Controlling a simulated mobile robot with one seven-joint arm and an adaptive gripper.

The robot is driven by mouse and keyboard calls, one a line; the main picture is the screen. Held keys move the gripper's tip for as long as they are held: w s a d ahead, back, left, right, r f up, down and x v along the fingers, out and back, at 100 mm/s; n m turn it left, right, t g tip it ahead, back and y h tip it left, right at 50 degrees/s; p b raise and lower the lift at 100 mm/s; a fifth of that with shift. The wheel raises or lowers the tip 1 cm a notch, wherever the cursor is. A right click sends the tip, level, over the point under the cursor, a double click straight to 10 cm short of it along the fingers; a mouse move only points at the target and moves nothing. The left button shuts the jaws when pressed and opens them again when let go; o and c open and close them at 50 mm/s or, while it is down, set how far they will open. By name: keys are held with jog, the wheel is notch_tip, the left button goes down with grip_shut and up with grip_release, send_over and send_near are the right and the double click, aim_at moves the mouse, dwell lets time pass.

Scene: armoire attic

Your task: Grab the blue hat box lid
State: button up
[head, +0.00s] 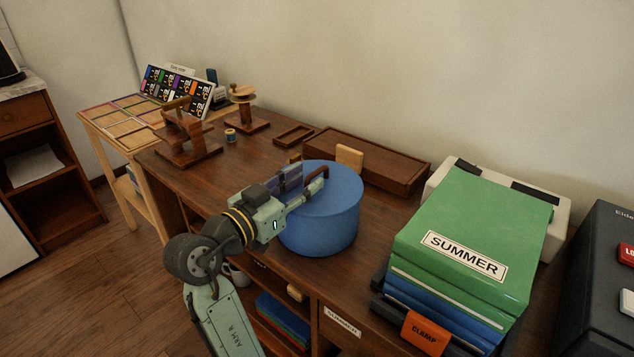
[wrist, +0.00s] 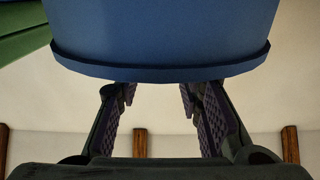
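The blue hat box (head: 320,235) stands on the wooden desk with its blue lid (head: 343,195) on top. A reddish-brown handle (head: 321,172) shows on the lid, partly hidden by my gripper. My gripper (head: 304,184) reaches over the left part of the lid, close to the handle. In the wrist view, the gripper's two fingers (wrist: 158,96) are apart, with a clear gap between them. I cannot tell whether the handle lies between the fingertips.
Stacked green and blue binders (head: 470,240) labelled SUMMER stand right of the box. A long wooden case (head: 385,165) lies behind it. A wooden stand (head: 187,140), a spool (head: 230,135) and a small tray (head: 294,135) sit at the left. The desk (head: 240,160) is bare between them.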

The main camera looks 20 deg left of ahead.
aim_at(307, 179)
jog(key=shift+p+x, duration=0.3)
jog(key=shift+x, duration=1.25)
jog(key=shift+c, duration=0.3)
grip_shut()
